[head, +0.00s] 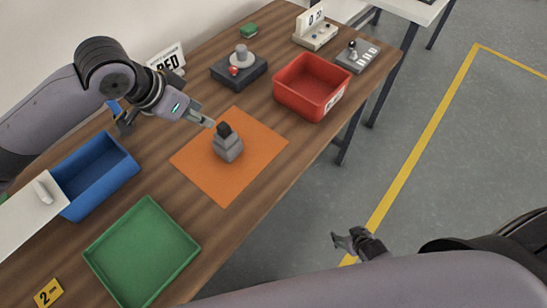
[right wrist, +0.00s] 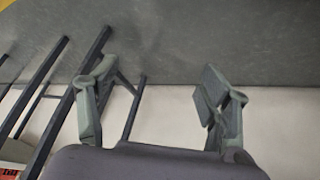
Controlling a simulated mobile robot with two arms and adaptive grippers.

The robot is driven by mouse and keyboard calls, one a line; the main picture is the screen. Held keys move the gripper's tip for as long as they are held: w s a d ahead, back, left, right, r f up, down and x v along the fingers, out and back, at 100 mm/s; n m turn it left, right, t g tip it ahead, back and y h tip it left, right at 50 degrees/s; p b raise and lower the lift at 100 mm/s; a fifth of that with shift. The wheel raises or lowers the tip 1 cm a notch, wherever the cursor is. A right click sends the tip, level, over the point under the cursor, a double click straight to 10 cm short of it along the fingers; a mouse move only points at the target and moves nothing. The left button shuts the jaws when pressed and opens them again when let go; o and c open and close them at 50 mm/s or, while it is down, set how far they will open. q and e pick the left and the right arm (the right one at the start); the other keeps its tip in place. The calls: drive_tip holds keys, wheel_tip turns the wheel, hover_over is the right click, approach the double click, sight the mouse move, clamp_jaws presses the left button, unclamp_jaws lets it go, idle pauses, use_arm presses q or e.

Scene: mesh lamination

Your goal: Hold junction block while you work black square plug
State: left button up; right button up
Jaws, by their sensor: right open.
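The grey junction block (head: 228,150) stands on the orange mat (head: 225,184). The black square plug (head: 223,130) sits at the top of the block; how deep it sits cannot be told. My left gripper (head: 208,122) reaches in from the left, its tips just beside the plug; whether they touch it, or how far apart the fingers are, is unclear. My right gripper (head: 345,241) is out past the table's front edge over the floor, far from the block. In the right wrist view my right gripper (right wrist: 155,90) is open and empty, fingers wide apart.
A blue bin (head: 95,180) and a green tray (head: 143,252) lie left of the mat. A red bin (head: 312,88) stands to its right, with a dark fixture (head: 239,74) behind. The orange mat is otherwise clear.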

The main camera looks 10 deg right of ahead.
drive_tip(key=w+d+r+t, duration=0.2)
drive_tip(key=w+r, duration=0.4)
drive_tip(key=r, duration=0.2)
drive_tip(key=w+d+r+t, duration=0.2)
drive_tip(key=w+r, duration=0.5)
drive_tip(key=r, duration=0.1)
drive_tip(key=w+a+r+t+y, duration=0.1)
drive_tip(key=w+a+r+t, duration=0.15)
drive_tip(key=r, duration=0.65)
drive_tip(key=w+a+r+t, duration=0.1)
drive_tip(key=w+r, duration=0.2)
drive_tip(key=r, duration=0.7)
drive_tip(key=a+r+n+y, duration=0.2)
drive_tip(key=a+r, duration=0.2)
drive_tip(key=n+g+y, duration=0.3)
drive_tip(key=n+y, duration=0.1)
drive_tip(key=y, duration=0.2)
approach(232, 143)
drive_tip(key=x, duration=1.2)
drive_tip(key=shift+w+f, duration=0.1)
drive_tip(key=shift+w, duration=0.1)
drive_tip(key=shift+c, duration=0.3)
clamp_jaws()
